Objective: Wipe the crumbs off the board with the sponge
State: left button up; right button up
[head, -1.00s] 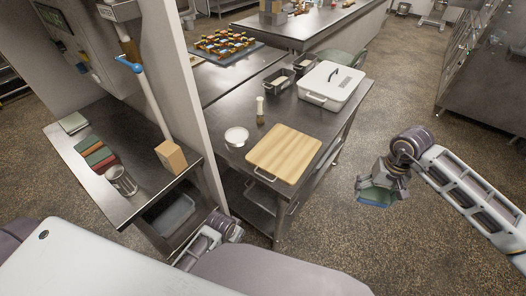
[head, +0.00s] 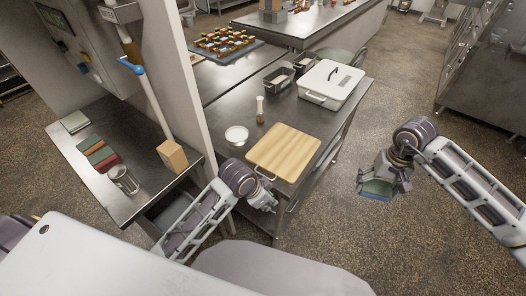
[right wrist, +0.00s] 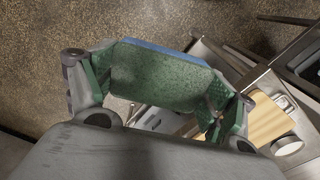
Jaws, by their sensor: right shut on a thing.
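The wooden board (head: 285,152) lies on the steel table, with a wire handle at its near left edge. Crumbs on it are too small to make out. My right gripper (head: 377,187) is over the floor, right of the table, shut on the sponge (right wrist: 160,78), which is green with a blue layer. The sponge also shows in the head view (head: 378,189). My left gripper (head: 264,200) is just in front of the board's near left edge, near its handle; its fingers are small and partly hidden, so their opening is unclear. The board's corner shows in the right wrist view (right wrist: 268,120).
A white bowl (head: 236,135) and a small shaker (head: 260,109) stand left of and behind the board. A white lidded box (head: 331,84) and dark tins (head: 279,80) stand at the back. A wall post (head: 187,75) rises left. Floor is clear at right.

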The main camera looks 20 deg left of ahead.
jog(key=shift+r, duration=0.2)
pick_arm(q)
jog(key=shift+w+d+r+m+g, duration=0.9)
jog(key=shift+w+d+r+m, duration=1.4)
jog(key=shift+m, duration=1.8)
jog(key=w+a+r+m+g+y, duration=0.1)
jog(key=w+a+r+m+y, duration=0.2)
jog(key=w+a, duration=0.4)
jog(key=shift+w+a+r+m+g, duration=0.35)
jog(key=shift+a+r+m, duration=0.45)
jog(key=shift+a, duration=0.5)
jog(key=shift+f, duration=0.1)
